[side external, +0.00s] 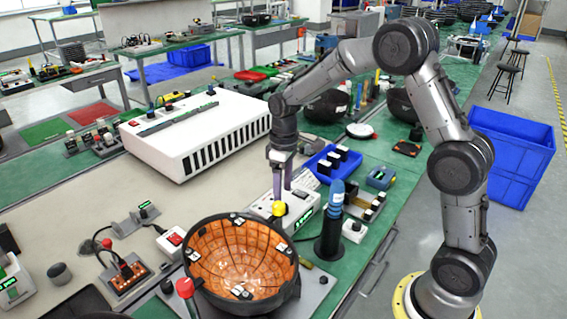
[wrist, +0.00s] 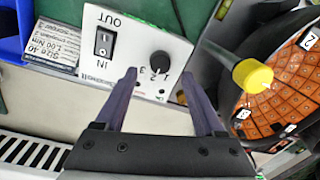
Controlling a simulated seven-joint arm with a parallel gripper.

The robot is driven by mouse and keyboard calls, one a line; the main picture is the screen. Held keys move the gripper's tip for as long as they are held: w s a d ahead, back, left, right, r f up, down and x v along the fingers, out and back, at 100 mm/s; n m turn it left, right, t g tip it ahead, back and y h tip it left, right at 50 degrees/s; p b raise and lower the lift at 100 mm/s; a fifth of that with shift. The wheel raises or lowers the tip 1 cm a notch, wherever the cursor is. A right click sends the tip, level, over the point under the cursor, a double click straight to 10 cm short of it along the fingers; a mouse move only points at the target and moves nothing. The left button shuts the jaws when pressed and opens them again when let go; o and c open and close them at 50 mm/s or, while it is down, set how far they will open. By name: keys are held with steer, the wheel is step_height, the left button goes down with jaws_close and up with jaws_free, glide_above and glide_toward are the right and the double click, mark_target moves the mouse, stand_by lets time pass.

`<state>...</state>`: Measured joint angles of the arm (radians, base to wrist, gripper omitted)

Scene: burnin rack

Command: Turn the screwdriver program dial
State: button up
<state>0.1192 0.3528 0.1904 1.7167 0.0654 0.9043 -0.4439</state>
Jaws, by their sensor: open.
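The program dial (wrist: 160,62) is a round black knob on a white controller box (wrist: 128,36), with numbers 1, 2 and 3 printed beside it. In the side view my gripper (side external: 281,189) points down over the box, and the dial cannot be made out. A blue-handled tool (side external: 336,196), perhaps the screwdriver, stands upright in a black holder.
A yellow-capped post (wrist: 252,75) stands close beside the right finger; it shows in the side view (side external: 279,209) before the box. A black bowl with an orange grid inside (side external: 240,262) is nearby. A black rocker switch (wrist: 104,42) and a blue tray (side external: 333,163) are close.

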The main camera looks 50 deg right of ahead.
step_height(320, 180, up, 10)
steer(key=shift+d+f, duration=0.25)
steer(key=s+a+r+t, duration=0.4)
steer(key=s+r, duration=0.7)
steer(key=s, duration=0.2)
steer(key=s+f+m+t, duration=0.1)
steer(key=s+f+m, duration=0.2)
steer(key=s, duration=0.9)
step_height(320, 180, down, 4)
steer(key=shift+s+a+r+t+h, duration=0.1)
steer(key=shift+s+a+t+h, duration=0.1)
steer(key=shift+s+t+h, duration=0.15)
